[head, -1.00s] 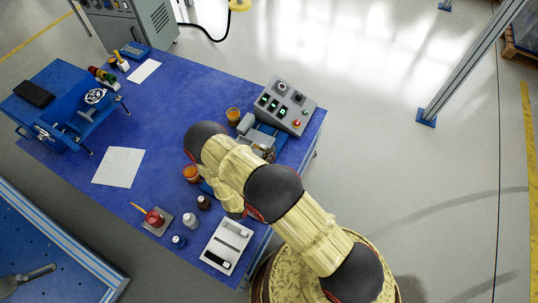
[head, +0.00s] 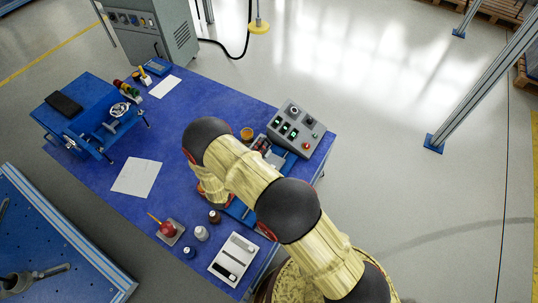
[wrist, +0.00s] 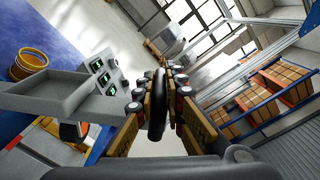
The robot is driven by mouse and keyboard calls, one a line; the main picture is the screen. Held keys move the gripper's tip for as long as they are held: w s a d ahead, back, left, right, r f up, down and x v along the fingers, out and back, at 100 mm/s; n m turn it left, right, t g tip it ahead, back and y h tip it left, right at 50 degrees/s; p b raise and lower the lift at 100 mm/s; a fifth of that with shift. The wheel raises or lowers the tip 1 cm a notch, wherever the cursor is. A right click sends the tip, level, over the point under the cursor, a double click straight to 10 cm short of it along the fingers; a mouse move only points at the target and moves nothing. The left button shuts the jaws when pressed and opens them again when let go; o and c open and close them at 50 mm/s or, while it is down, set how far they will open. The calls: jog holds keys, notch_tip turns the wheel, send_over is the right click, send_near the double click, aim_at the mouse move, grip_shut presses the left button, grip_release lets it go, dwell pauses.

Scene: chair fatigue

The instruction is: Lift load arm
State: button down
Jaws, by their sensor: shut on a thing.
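In the wrist view my gripper (wrist: 158,108) has its two brown fingers with dark pads shut on a dark, rounded, upright part (wrist: 157,88). I cannot tell for sure whether this part belongs to the load arm. In the head view my arm hides the gripper and most of the blue and grey device (head: 264,150) beside the control box. No other part of the load arm can be made out clearly.
A grey control box (head: 296,128) with lit green displays stands close by on the blue table (head: 205,95). An orange-brown jar (head: 247,133) stands behind my arm. Small bottles (head: 201,233) and a white tray (head: 233,258) are near the front edge. A blue fixture (head: 92,125) stands at left.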

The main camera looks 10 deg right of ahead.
jog(key=w+a+r+n, duration=0.4)
jog(key=w+a+r, duration=0.1)
jog(key=w+a, duration=0.4)
jog(key=shift+r, duration=0.4)
jog(key=shift+a, duration=0.1)
jog(key=c, duration=1.8)
grip_release()
jog(key=shift+c, duration=0.2)
jog(key=v, duration=1.2)
